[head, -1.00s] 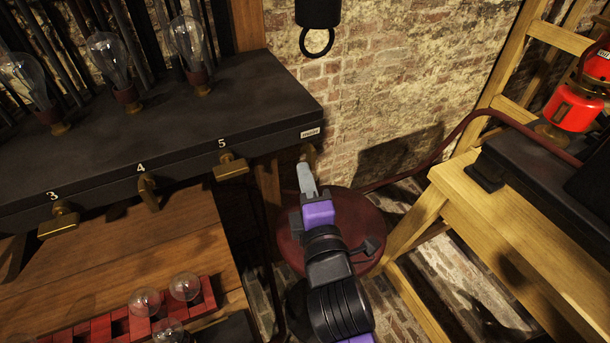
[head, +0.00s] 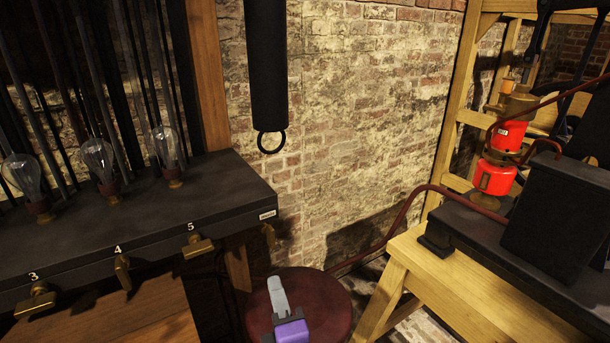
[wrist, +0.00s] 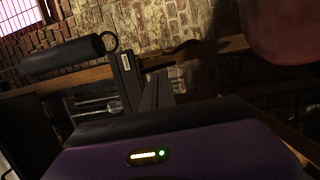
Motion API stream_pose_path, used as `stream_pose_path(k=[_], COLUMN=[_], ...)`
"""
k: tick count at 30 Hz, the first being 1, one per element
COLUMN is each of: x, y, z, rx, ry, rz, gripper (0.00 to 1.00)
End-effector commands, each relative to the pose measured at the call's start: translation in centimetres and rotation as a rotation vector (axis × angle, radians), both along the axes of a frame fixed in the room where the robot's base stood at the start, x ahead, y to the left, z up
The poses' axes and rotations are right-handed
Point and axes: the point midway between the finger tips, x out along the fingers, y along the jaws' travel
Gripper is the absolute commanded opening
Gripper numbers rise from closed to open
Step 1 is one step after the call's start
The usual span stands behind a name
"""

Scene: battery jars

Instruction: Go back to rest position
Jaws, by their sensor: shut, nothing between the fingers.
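My gripper (head: 278,295) shows at the bottom of the head view, with a grey finger tip and a purple body. It is shut with nothing held. It appears in front of a round dark red stool top (head: 335,300), apart from the black bench on the left. In the wrist view my gripper's dark fingers (wrist: 145,90) point up over the purple housing. The rest of my arm is out of the head view.
A black bench (head: 150,215) with glass bulbs (head: 98,160) and numbered brass switches (head: 198,247) stands left. A black cylinder with a ring (head: 268,70) hangs on the brick wall. A wooden table (head: 440,285) at right bears a red lamp (head: 495,175) and a black box (head: 550,210).

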Motion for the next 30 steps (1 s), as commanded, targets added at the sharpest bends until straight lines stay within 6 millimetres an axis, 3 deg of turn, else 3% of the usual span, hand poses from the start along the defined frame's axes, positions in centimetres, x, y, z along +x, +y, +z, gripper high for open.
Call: stream_pose_path(k=[3, 6, 11, 20, 30], x=[-0.2, -0.8, -3.7, -10.6, -21.1], y=[0.4, 0.5, -1.5, -8.1, -17.3], z=[0.8, 3.1, 3.2, 0.2, -2.7], rx=[0.105, 0.262, 0.529, 0.932, 1.329], ry=[0.007, 0.002, 0.059, 0.198, 0.333], rz=[0.019, 0.054, 0.093, 0.080, -0.044], gripper=[0.00, 0.00, 0.00, 0.00, 0.00])
